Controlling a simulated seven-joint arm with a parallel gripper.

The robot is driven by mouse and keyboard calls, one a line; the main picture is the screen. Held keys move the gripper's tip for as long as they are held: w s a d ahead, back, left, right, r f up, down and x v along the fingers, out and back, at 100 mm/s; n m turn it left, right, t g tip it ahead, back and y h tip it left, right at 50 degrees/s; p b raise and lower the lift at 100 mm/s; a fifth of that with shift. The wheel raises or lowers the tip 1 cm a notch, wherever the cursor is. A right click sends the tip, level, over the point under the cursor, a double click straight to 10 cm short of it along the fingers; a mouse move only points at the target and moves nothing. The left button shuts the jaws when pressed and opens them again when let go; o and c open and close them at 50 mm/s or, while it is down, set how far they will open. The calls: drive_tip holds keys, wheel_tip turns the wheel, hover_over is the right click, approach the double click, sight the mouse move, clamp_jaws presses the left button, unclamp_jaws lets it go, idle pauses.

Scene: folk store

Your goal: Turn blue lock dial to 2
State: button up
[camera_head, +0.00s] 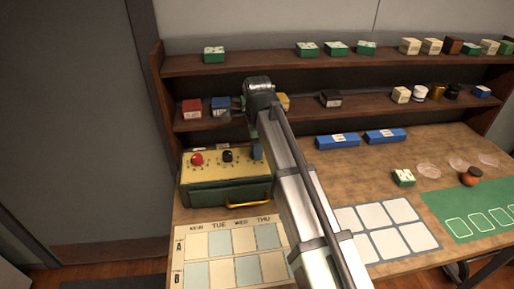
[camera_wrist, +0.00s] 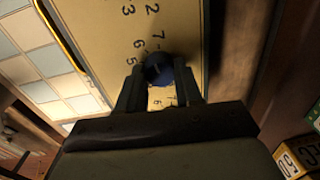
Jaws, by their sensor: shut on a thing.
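A green box (camera_head: 226,195) with a yellow top panel and a yellow front handle stands at the left of the table. Printed numbers, including 5, 6 and 7, show around the dial. Its pointer cannot be made out.
A calendar board (camera_head: 232,255) lies in front of the box. Shelves (camera_head: 330,109) with small boxes run behind it. Two blue boxes (camera_head: 338,141), a white-celled grid mat (camera_head: 385,229) and a green mat (camera_head: 480,205) lie to the right.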

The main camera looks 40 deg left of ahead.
drive_tip(key=n, duration=0.4)
drive_tip(key=shift+n, duration=0.3)
drive_tip(key=n, duration=0.4)
drive_tip(key=shift+n, duration=0.3)
drive_tip(key=n, duration=0.3)
drive_tip(key=shift+w+n+g, duration=0.1)
drive_tip(key=shift+n+g, duration=0.2)
drive_tip(key=n, duration=0.4)
drive_tip(key=shift+a+n, duration=0.1)
drive_tip(key=shift+n, duration=0.2)
drive_tip(key=n, duration=0.4)
drive_tip(key=shift+n, duration=0.3)
drive_tip(key=n, duration=0.8)
drive_tip(key=shift+n+h, duration=0.3)
drive_tip(key=shift+n, duration=1.9)
